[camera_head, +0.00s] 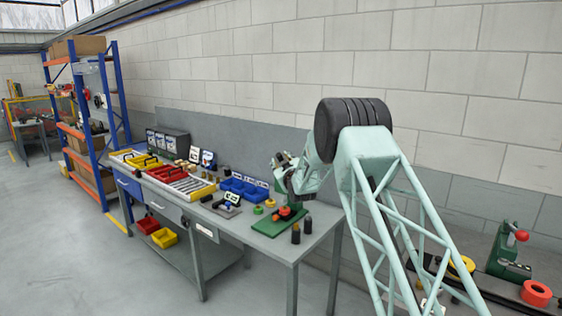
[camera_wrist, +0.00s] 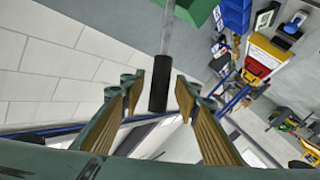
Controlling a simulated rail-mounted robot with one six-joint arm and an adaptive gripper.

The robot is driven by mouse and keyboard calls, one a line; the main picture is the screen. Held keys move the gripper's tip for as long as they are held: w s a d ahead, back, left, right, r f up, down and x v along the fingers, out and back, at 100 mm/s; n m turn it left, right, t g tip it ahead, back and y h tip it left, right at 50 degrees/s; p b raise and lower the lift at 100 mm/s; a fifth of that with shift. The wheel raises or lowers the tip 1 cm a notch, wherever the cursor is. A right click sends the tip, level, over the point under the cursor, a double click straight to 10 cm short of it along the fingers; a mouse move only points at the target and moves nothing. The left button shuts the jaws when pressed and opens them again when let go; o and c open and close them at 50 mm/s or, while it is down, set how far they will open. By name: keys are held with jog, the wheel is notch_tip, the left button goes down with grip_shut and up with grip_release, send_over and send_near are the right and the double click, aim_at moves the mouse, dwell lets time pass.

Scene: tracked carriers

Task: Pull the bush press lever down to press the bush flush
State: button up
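In the wrist view, the press lever shows as a grey rod with a black grip (camera_wrist: 159,85), running down from the top edge. My gripper (camera_wrist: 160,92) is open, with the grip between its two fingers and a visible gap on each side. Part of the green press (camera_wrist: 194,9) shows at the wrist view's top edge. In the head view, my gripper (camera_head: 283,178) is above the bench beside the wall, over the green press base (camera_head: 271,229) with red and orange parts on it. The lever and the bush cannot be made out there.
A second green press (camera_head: 505,258) with a red knob stands at the lower right.

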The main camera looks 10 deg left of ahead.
grip_shut()
